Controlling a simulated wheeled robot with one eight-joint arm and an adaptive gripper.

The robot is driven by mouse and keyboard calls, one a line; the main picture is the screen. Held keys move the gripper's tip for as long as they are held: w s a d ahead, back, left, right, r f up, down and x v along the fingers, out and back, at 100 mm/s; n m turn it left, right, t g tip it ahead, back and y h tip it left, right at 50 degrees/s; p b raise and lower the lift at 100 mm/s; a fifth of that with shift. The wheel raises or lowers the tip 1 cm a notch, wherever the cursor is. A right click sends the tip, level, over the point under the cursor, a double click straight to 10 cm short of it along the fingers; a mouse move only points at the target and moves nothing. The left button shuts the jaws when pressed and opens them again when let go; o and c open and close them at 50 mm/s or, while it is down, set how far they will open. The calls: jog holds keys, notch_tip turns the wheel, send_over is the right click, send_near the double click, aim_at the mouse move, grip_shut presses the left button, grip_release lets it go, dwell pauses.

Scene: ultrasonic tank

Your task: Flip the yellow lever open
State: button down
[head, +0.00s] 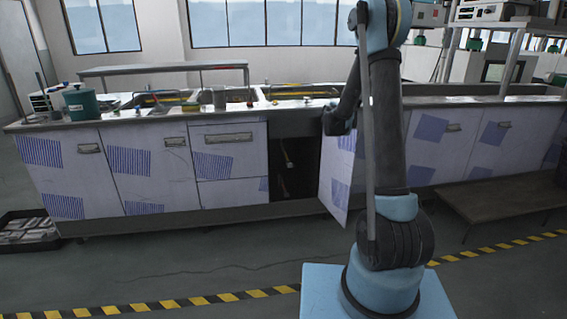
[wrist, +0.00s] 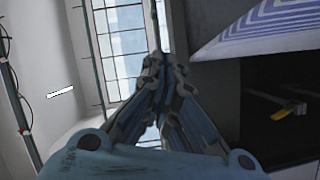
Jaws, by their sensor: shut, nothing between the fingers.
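The yellow lever (wrist: 282,114) shows in the wrist view at the right, on a dark fitting inside the shadowed cabinet. A small yellow spot, possibly this lever, shows in the head view (head: 286,153) inside the open cabinet (head: 290,175). My gripper (wrist: 162,62) is shut and empty in the middle of the wrist view. It is apart from the lever, which lies off to its right in the picture. In the head view my arm reaches toward the open cabinet, and the gripper's fingertips cannot be made out there.
The cabinet door (head: 338,172) stands open to the right of the opening, close to my arm. The counter (head: 235,115) with sink basins runs above. A low bench (head: 495,200) stands at the right and a black crate (head: 28,232) at the left. The floor in front is clear.

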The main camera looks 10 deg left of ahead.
jog(key=w+a+f+n+y, duration=0.4)
jog(key=w+a+f+n, duration=0.15)
jog(key=a+f, duration=0.25)
jog(key=a+f+n+g+y, duration=0.1)
jog(key=a+f+n+y, duration=0.1)
jog(key=a+f, duration=0.3)
jog(key=a+f+n+g+y, duration=0.1)
jog(key=a+f+n, duration=0.3)
jog(key=f, duration=1)
jog(key=a+f+n+g+y, duration=0.1)
jog(key=a+f+n+y, duration=0.2)
jog(key=a+f, duration=0.4)
notch_tip(320, 180, down, 3)
jog(key=shift+a+f+n+y, duration=0.2)
jog(key=shift+a+n+y, duration=0.15)
jog(key=shift+n, duration=0.1)
jog(key=w+a, duration=0.2)
jog(key=w, duration=0.7)
jog(key=shift+r, duration=0.15)
